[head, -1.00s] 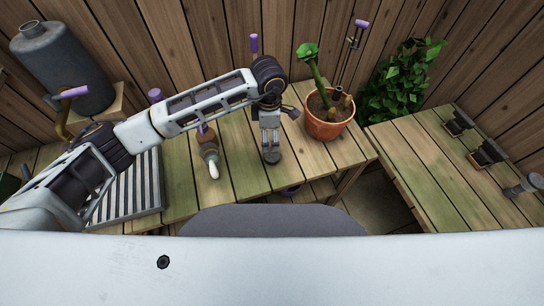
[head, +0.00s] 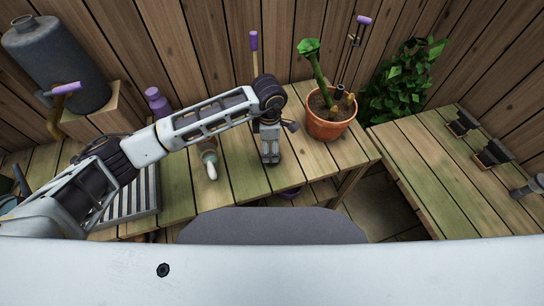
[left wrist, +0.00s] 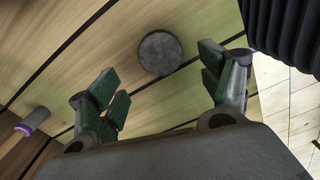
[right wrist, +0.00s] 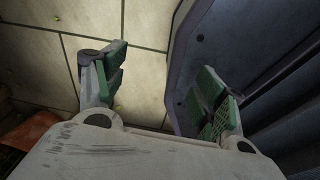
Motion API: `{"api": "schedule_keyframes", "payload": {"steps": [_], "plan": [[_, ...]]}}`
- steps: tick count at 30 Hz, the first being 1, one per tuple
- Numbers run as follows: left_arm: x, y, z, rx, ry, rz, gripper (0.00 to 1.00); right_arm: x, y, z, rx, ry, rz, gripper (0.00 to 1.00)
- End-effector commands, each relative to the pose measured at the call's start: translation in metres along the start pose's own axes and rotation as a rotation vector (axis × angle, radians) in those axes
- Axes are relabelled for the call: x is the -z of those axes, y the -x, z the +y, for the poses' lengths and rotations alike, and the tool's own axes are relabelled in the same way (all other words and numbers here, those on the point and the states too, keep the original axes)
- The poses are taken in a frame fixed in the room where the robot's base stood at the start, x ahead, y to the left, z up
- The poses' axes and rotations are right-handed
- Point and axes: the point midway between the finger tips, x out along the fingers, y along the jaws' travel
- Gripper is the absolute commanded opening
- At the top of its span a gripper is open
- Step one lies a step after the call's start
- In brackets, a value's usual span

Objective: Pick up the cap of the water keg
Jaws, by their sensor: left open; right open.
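The grey water keg (head: 60,65) stands on a wooden block at the back left, with a short neck on top and a purple-handled tap. A dark grey round disc, which looks like its cap (left wrist: 160,53), lies flat on the planked table in the left wrist view. My left gripper (head: 270,160) points down over the table's middle in the head view. In the left wrist view the left gripper (left wrist: 158,88) is open and empty, with the disc ahead between its fingers, apart from them. My right gripper (right wrist: 160,85) is open and empty, low near the tiled floor.
A terracotta pot (head: 330,127) with a green plant stands right of my left gripper. A hand tool (head: 210,165) lies to its left, partly behind my arm. A slatted grey tray (head: 140,195) and purple bottle (head: 157,102) are further left. The right bench (head: 420,165) is mostly clear.

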Motion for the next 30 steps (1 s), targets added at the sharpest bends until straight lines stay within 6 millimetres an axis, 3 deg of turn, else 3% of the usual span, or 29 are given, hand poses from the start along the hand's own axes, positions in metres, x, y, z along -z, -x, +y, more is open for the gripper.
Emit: {"api": "schedule_keyframes", "payload": {"steps": [10, 19, 25, 30], "plan": [[-0.002, -0.018, -0.002, 0.002, 0.001, 0.0, 0.79, -0.002, -0.006, -0.005, 0.004, 0.001, -0.002, 0.71], [-0.003, -0.047, -0.003, 0.001, 0.0, 0.0, 0.79, -0.011, -0.017, 0.009, -0.01, 0.005, -0.01, 0.71], [-0.003, -0.052, -0.003, -0.001, 0.0, 0.0, 0.79, -0.013, -0.019, 0.024, -0.026, 0.009, -0.011, 0.71], [-0.003, -0.052, -0.003, -0.001, 0.0, 0.0, 0.79, -0.007, -0.019, 0.025, -0.026, 0.008, -0.005, 0.71]]}}
